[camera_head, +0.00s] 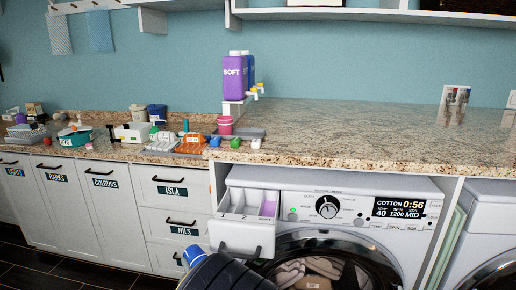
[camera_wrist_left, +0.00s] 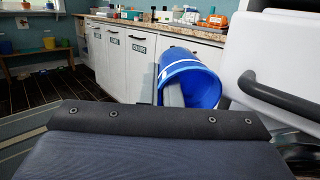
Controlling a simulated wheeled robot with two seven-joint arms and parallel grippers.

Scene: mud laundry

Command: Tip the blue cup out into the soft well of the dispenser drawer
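The blue cup (camera_head: 193,254) is low in the head view, at the end of my dark left arm. In the left wrist view the blue cup (camera_wrist_left: 182,66) is tilted, its mouth facing right toward the drawer front. My left gripper (camera_wrist_left: 171,92) is shut on it; a pale finger shows at its side, and the rest is hidden. The dispenser drawer (camera_head: 232,239) is pulled out of the washer, right of and above the cup in the head view. Its soft well (camera_head: 268,208), with a purple part, is at the right. My right gripper is in neither view.
The drawer's dark handle (camera_wrist_left: 285,101) is close on the right in the wrist view. The washer (camera_head: 340,205) stands under a granite counter (camera_head: 330,135) with a purple SOFT bottle (camera_head: 233,76) and a pink cup (camera_head: 225,125). White cabinets (camera_head: 125,215) line the left.

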